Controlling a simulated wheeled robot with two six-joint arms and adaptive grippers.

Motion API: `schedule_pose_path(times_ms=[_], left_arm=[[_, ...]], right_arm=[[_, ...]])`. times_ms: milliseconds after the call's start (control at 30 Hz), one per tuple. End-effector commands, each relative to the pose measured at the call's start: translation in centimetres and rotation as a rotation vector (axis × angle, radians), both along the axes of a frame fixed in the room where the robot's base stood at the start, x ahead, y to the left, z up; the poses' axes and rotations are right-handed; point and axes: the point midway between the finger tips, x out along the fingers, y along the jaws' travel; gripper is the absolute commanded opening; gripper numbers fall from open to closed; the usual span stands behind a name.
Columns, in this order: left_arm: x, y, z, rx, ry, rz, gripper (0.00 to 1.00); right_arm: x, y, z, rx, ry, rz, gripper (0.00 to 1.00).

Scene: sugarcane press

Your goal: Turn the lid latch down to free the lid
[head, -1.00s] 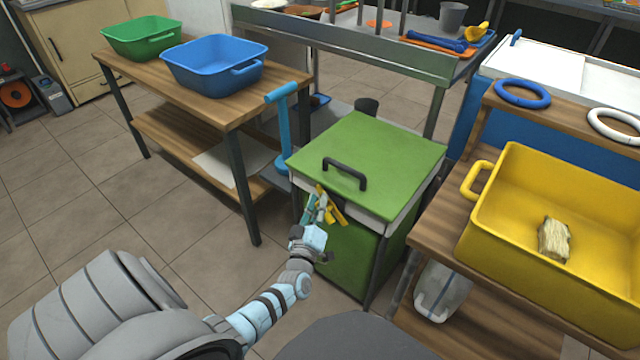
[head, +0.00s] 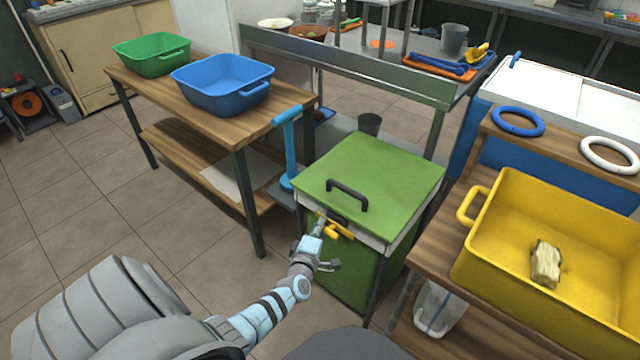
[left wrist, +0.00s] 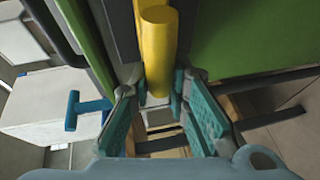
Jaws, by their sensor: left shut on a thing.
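The green box (head: 344,262) stands in the middle of the head view with its green lid (head: 385,165) lying flat on top. A black handle (head: 347,194) is on the lid. The yellow latch (head: 343,234) is on the box's front, just under the lid edge. My left gripper (head: 322,229) is at the latch and shut on it. In the left wrist view the latch's yellow bar (left wrist: 158,45) runs between the teal finger pads (left wrist: 158,95). The fingers partly hide the latch in the head view. My right gripper is not in view.
A wooden table (head: 190,103) with blue (head: 222,85) and green (head: 152,54) tubs stands left. A yellow tub (head: 500,235) holding a pale chunk (head: 545,263) stands close on the right. Open floor lies left of my arm.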

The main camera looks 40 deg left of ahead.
Motion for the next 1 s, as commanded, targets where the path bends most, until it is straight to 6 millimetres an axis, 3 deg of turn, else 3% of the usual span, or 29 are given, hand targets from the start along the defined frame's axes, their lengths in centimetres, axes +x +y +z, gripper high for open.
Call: schedule_pose_path(times_ms=[533, 567, 667, 1000], left_arm=[[-0.07, -0.01, -0.19, -0.026, 0.002, 0.000, 0.00], [-0.07, -0.01, -0.19, -0.026, 0.002, 0.000, 0.21], [-0.05, -0.01, -0.16, -0.026, 0.001, 0.000, 0.37], [-0.25, -0.11, -0.07, -0.026, -0.001, 0.000, 0.37]], right_arm=[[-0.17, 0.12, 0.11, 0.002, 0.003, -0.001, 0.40], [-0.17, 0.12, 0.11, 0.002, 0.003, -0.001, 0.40], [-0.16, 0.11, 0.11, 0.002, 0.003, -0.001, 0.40], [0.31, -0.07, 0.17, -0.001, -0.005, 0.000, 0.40]])
